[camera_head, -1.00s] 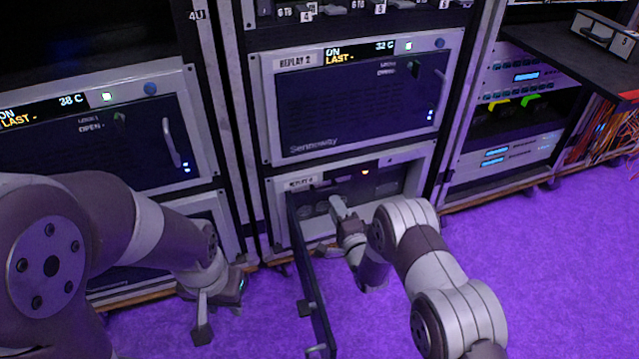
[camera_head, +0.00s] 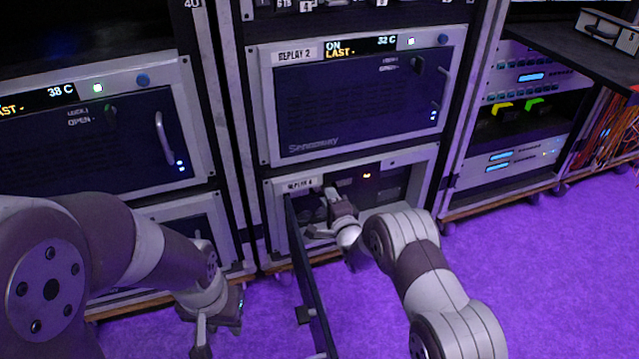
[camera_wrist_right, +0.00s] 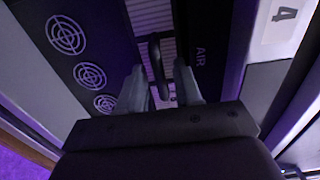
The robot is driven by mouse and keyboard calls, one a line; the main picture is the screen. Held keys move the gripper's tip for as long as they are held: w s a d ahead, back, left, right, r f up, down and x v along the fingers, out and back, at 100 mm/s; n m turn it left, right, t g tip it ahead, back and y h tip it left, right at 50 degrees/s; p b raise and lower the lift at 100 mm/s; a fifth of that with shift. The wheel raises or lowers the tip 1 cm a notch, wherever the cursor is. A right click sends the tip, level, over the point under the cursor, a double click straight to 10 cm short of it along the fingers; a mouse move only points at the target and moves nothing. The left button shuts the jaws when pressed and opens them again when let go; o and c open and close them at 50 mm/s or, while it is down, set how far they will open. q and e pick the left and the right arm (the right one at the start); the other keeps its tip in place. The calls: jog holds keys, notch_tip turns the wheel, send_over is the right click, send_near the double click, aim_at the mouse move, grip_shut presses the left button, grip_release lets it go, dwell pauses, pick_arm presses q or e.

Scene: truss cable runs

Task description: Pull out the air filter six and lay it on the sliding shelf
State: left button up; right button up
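The lower middle rack unit (camera_head: 423,165) has its dark door (camera_head: 312,285) swung open towards me. Its label starts with REPLAY; a digit 4 shows beside the opening in the right wrist view. My right gripper (camera_head: 325,212) is at the opening. In the right wrist view its two fingers (camera_wrist_right: 160,80) stand apart on either side of a dark upright handle (camera_wrist_right: 156,55) in front of a pale ribbed panel (camera_wrist_right: 150,20), which looks like the air filter. The word AIR is beside it. My left gripper (camera_head: 215,325) hangs low at the left, seemingly empty, its fingers unclear.
A black shelf (camera_head: 545,45) projects at the upper right, with a pale item (camera_head: 605,30) on it. Round fan grilles (camera_wrist_right: 66,34) lie left of the handle. The closed REPLAY 2 unit (camera_head: 360,105) is above the opening. Purple floor (camera_head: 560,270) is clear at the right.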

grip_shut()
jog(key=shift+r, duration=0.1)
jog(key=shift+p+v, duration=0.95)
jog(key=shift+v, duration=0.05)
jog(key=p+v, duration=0.4)
jog(key=v, duration=0.2)
jog(key=shift+r, duration=0.15)
